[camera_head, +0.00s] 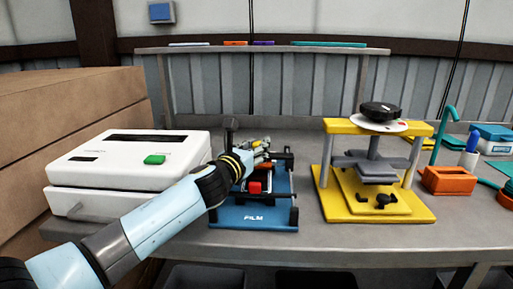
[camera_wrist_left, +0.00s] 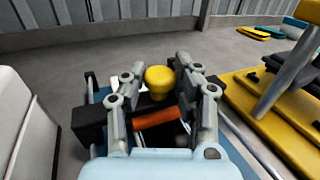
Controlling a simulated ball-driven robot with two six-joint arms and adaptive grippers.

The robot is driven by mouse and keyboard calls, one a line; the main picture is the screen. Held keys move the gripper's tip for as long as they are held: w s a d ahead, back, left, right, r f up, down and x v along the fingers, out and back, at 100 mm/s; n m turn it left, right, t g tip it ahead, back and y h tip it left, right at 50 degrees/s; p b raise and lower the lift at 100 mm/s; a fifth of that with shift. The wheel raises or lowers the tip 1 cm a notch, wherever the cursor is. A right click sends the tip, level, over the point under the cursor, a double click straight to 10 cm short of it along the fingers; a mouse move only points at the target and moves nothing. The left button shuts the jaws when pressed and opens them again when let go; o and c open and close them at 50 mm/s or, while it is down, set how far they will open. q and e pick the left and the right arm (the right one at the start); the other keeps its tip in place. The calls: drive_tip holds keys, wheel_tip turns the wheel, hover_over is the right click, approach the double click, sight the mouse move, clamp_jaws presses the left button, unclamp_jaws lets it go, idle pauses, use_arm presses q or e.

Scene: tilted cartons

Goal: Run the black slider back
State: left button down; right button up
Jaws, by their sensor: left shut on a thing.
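The film device has a blue base (camera_head: 232,220) marked FILM and stands on the grey bench, right of the white machine. In the left wrist view, the black slider (camera_wrist_left: 90,122) spans the device as a dark crosspiece, with a yellow knob (camera_wrist_left: 159,78) on top. My left gripper (camera_head: 262,150) is over the device. In the wrist view its fingers (camera_wrist_left: 156,76) are on both sides of the yellow knob, shut on it. An orange-red bar (camera_wrist_left: 160,126) lies below the slider. In the head view the gripper and arm hide much of the slider. My right gripper is out of view.
The white machine (camera_head: 125,155) with a green button stands close on the left. A yellow press (camera_head: 335,205) stands to the right, with an orange holder (camera_head: 447,180) beyond it. Cardboard boxes (camera_head: 60,105) are at far left. The bench behind the device is mostly clear.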

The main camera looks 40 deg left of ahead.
use_arm(q)
drive_tip(key=c, duration=1)
unclamp_jaws()
drive_tip(key=s, duration=0.4)
drive_tip(key=s+d, duration=0.1)
drive_tip(key=s, duration=0.3)
drive_tip(key=s+d, duration=0.1)
drive_tip(key=s, duration=0.2)
drive_tip(key=shift+s, duration=0.4)
drive_tip(key=shift+a, duration=0.1)
